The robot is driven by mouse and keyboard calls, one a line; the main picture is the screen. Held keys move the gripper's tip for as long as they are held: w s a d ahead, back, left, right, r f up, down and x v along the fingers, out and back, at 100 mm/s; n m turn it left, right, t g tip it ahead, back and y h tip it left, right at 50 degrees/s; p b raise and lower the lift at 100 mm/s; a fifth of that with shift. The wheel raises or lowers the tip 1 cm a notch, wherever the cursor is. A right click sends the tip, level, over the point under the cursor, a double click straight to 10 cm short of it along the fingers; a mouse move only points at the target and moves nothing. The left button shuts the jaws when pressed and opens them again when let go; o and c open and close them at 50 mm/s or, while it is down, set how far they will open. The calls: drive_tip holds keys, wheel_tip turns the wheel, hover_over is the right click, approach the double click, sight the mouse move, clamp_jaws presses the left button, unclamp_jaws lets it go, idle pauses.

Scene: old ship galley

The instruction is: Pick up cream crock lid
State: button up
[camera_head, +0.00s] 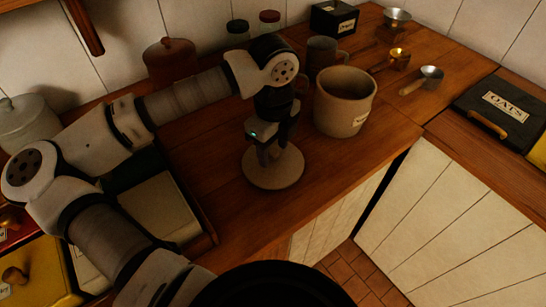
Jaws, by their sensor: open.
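The cream crock lid (273,174) is a flat round disc lying on the wooden counter. My gripper (266,157) points down over the lid, near its middle. It is open, and part of the lid is hidden behind it. I cannot tell whether the fingers touch the lid or a knob on it. The cream crock (339,108) stands uncovered just right of the gripper, with a small label on its side.
A grey mug (322,53) stands behind the crock, with metal scoops (424,80) to the right. A brown lidded pot (169,62) and two small jars (269,22) stand along the wall. The wooden counter (232,215) is clear in front, ending at its edge.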

clamp_jaws()
idle(0.3)
